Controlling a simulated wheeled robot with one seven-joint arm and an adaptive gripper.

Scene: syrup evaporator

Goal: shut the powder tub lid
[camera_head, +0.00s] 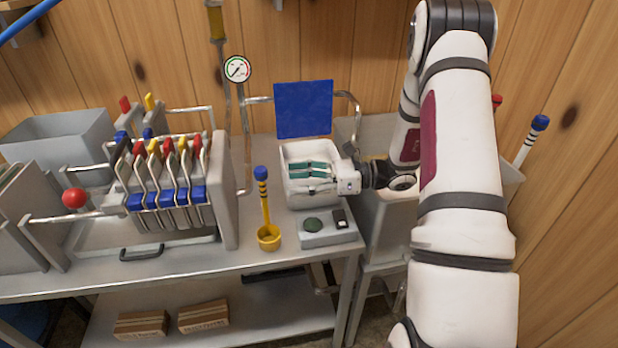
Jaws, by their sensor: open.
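The powder tub (297,198) is a white square box on the right end of the bench. Its blue lid (304,109) stands upright at the back edge, open. My gripper (293,172) reaches in from the right, its fingers pointing left across the tub's mouth, in front of and below the lid. Its two teal-padded fingers are apart with nothing between them. The fingers hide part of the tub's inside. I cannot tell how high they are above the rim, and I see no contact with the lid.
A pipe with a gauge (237,69) rises behind. A lever rack (165,190) fills the left. A grey bin (378,222) stands right.

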